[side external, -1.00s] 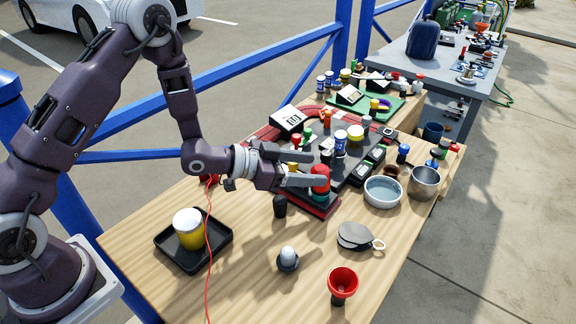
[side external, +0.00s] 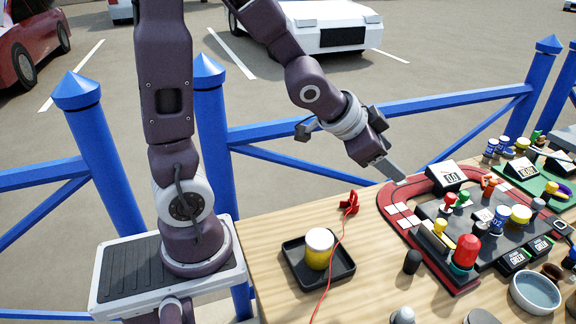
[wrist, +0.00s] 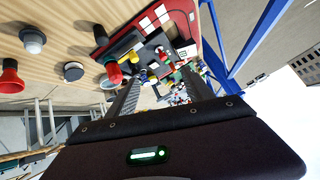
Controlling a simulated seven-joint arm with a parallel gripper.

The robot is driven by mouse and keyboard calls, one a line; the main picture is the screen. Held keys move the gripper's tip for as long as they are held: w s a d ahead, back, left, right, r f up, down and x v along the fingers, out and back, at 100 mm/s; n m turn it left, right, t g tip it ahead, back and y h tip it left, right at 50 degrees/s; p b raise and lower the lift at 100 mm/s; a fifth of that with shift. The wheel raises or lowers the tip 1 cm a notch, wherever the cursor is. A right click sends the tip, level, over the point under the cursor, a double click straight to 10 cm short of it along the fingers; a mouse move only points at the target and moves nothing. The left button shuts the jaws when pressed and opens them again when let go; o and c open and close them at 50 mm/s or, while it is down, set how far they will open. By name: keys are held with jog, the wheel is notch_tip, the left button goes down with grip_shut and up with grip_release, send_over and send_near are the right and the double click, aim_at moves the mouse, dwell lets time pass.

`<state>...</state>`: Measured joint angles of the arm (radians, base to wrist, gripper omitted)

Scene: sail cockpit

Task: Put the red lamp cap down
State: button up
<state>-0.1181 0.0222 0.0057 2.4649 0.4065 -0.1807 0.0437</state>
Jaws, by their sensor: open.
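The red lamp cap (side external: 467,250) is a red cylinder with a rounded top. It stands upright on a teal base at the near corner of the dark panel (side external: 428,213) with the red border. In the wrist view the cap (wrist: 114,73) shows left of the fingers. My gripper (side external: 397,176) is open and empty, above the far left edge of the panel, clearly apart from the cap. Its two fingers also show in the wrist view (wrist: 160,80), with nothing gripped between them.
A black tray (side external: 343,275) with a yellow-and-white jar (side external: 319,247) and a red wire lie to the left. Several coloured knobs crowd the panel. A grey bowl (side external: 534,293) stands at right. A blue railing (side external: 300,127) runs behind the table.

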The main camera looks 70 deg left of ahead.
jog(key=s+d+r+n+g, duration=0.1)
jog(key=s+r+n+g, duration=0.1)
jog(key=s, duration=0.9)
jog(key=s+d+r+n+g, duration=0.1)
jog(key=s+d+r+n, duration=0.1)
jog(key=s, duration=0.9)
jog(key=shift+d+r+g, duration=0.15)
jog(key=shift+r+g, duration=0.25)
jog(key=shift+r, duration=0.25)
